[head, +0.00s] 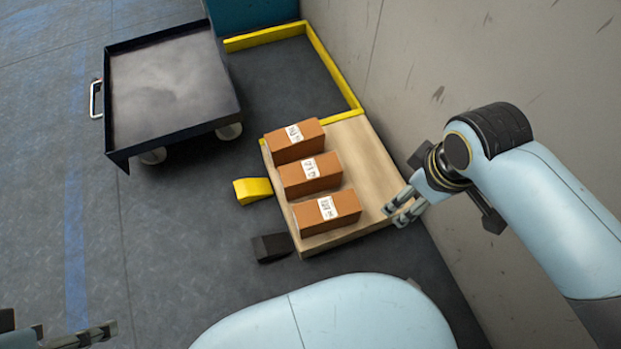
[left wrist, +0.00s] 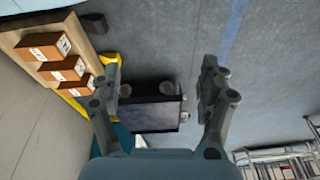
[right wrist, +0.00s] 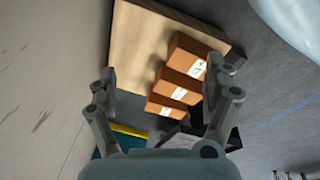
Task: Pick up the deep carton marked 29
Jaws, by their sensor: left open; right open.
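Three brown cartons with white labels stand in a row along the left part of a wooden platform (head: 365,165): a far one (head: 285,152), a middle one (head: 300,184) and a near one (head: 345,212). The label marks are too small to read, so I cannot tell which is 29. My right gripper (head: 394,212) is open and empty, above the platform's right edge, apart from the cartons to their right. The cartons also show in the right wrist view (right wrist: 186,63). My left gripper (head: 80,340) is open and empty at the bottom left, far from the cartons.
A dark cart (head: 170,85) with a handle stands at the upper left. A yellow wedge (head: 253,190) and a black wedge (head: 270,247) lie left of the platform. A wall (head: 420,60) rises at its right. A yellow border (head: 335,70) frames floor behind. The left floor is clear.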

